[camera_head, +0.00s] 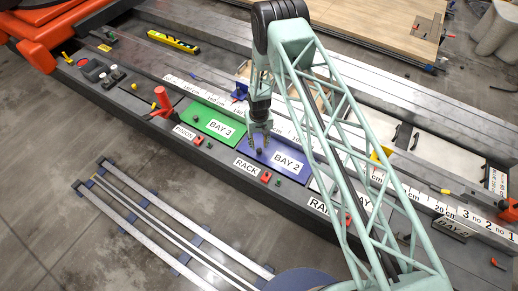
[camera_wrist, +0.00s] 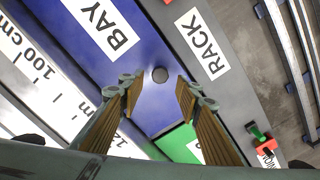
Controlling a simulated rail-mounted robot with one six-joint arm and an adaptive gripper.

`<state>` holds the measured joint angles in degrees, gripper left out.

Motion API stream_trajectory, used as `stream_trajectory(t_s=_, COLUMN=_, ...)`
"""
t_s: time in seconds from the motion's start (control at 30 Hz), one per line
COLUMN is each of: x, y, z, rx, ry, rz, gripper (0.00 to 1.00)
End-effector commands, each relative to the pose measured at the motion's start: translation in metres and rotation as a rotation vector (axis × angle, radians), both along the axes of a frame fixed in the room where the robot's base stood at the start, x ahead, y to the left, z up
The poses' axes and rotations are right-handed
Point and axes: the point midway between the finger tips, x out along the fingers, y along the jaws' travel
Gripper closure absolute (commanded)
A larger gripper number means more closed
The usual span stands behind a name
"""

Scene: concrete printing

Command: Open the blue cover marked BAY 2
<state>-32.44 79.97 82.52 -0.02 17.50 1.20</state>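The blue cover (camera_head: 272,166) with the white BAY 2 label lies flat and closed in the bench top, just right of the green cover. In the wrist view the blue cover (camera_wrist: 152,42) fills the middle, its label partly cut off by the picture edge. A small dark round knob (camera_wrist: 160,75) stands on it near the end by the green cover. My gripper (camera_head: 259,140) points down over this knob. In the wrist view its two fingers (camera_wrist: 157,82) are spread open, one on each side of the knob, with a gap to it and nothing held.
The green BAY 3 cover (camera_head: 198,113) lies to the left. A RACK label (camera_head: 247,167) and small red blocks (camera_head: 266,177) line the front edge. A red-handled tool (camera_head: 162,98) stands further left. A white ruler strip (camera_head: 215,97) runs behind the covers. Floor rails lie in front.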

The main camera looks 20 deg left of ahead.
Motion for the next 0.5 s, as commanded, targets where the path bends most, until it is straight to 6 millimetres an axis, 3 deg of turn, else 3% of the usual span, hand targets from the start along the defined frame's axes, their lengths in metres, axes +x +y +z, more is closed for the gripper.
stream_trajectory(t_s=0.2, x=0.000, y=0.000, z=-0.023, rx=0.000, ry=0.000, rz=0.000, gripper=0.69)
stream_trajectory(t_s=0.5, x=0.000, y=0.000, z=-0.039, rx=-0.001, ry=0.001, rz=0.000, gripper=0.69)
